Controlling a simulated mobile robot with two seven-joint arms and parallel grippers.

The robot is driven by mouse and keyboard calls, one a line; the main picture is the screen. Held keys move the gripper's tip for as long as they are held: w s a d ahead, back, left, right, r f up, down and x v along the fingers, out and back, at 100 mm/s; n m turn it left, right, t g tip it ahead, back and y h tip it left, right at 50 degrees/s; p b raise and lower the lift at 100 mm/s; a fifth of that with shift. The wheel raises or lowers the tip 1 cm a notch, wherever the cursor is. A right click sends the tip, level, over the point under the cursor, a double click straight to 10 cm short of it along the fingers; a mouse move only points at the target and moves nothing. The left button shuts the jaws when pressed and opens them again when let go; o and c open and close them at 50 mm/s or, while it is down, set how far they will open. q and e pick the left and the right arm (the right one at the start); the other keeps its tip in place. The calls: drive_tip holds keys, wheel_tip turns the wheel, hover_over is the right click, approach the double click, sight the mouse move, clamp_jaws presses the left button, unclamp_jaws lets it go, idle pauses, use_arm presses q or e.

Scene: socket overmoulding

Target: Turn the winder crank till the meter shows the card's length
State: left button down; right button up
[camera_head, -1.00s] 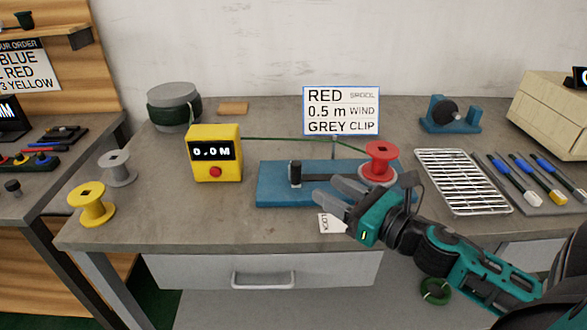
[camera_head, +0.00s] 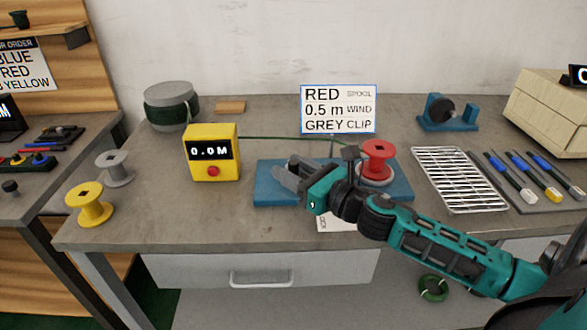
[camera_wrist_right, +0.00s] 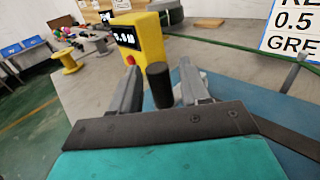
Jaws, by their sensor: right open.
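The winder is a blue base (camera_head: 268,194) with a red spool (camera_head: 377,158) on its right end. Its upright black crank handle (camera_wrist_right: 158,88) stands between the fingers in the right wrist view; my gripper largely hides it in the head view. My right gripper (camera_head: 284,178) is open around the handle, with gaps visible at the sides. The yellow meter (camera_head: 212,168) reads 0.0 M and has a red button. The card (camera_head: 338,108) reads RED spool, 0.5 m wind, GREY clip. My left gripper is out of view.
A green cable (camera_head: 275,139) runs from the meter toward the winder. A cable drum (camera_head: 171,107) stands back left, with yellow (camera_head: 90,205) and grey (camera_head: 115,167) spools in front. A wire rack (camera_head: 459,180) and tools lie to the right. The bench between meter and front edge is clear.

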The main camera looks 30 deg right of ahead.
clamp_jaws()
idle(0.4)
